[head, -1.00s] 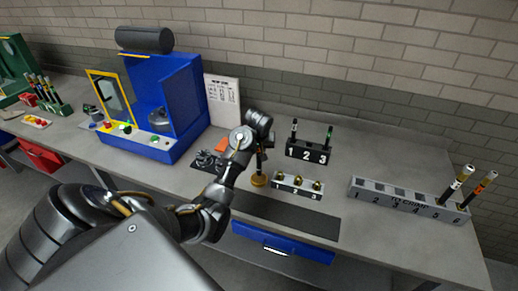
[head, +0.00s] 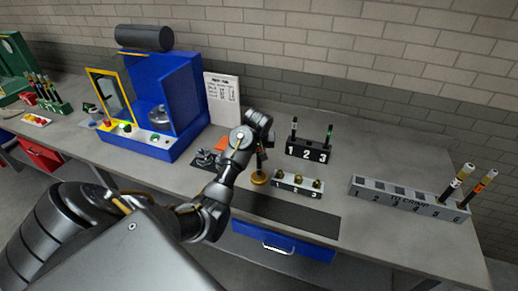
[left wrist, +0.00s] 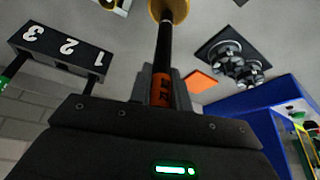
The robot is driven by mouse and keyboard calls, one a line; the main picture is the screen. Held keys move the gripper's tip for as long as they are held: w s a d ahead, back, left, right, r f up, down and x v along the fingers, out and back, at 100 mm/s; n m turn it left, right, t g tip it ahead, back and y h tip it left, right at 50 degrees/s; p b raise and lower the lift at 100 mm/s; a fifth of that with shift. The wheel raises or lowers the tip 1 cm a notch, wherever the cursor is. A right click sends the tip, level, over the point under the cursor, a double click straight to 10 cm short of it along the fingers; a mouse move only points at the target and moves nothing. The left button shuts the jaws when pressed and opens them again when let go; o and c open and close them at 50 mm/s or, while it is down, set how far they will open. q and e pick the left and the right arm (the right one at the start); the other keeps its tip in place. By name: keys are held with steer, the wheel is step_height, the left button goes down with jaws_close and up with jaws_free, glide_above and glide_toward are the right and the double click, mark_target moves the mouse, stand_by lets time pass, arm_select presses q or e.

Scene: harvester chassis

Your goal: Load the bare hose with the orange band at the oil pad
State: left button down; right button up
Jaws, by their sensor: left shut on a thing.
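My left gripper (head: 260,146) is shut on a thin black hose (head: 259,162) with an orange band. In the left wrist view the orange band (left wrist: 162,92) shows right at the jaws and the dark hose (left wrist: 163,50) runs away from them. The hose is close to upright, its lower end at a round yellow-brass dish (head: 259,180), which looks like the oil pad. The dish also shows at the top of the left wrist view (left wrist: 170,8). I cannot tell whether the hose end touches it. My right gripper is not in view.
A black 1-2-3 rack (head: 308,152) holds upright hoses behind. A grey fitting block (head: 298,184) stands right of the dish. A numbered grey rack (head: 408,199) with two hoses is at right. A blue machine (head: 165,115) and dark fittings (head: 207,158) are left.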

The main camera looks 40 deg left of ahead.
arm_select(q)
steer(key=shift+f, duration=0.45)
stand_by(1.6)
steer(key=shift+r, duration=3.55)
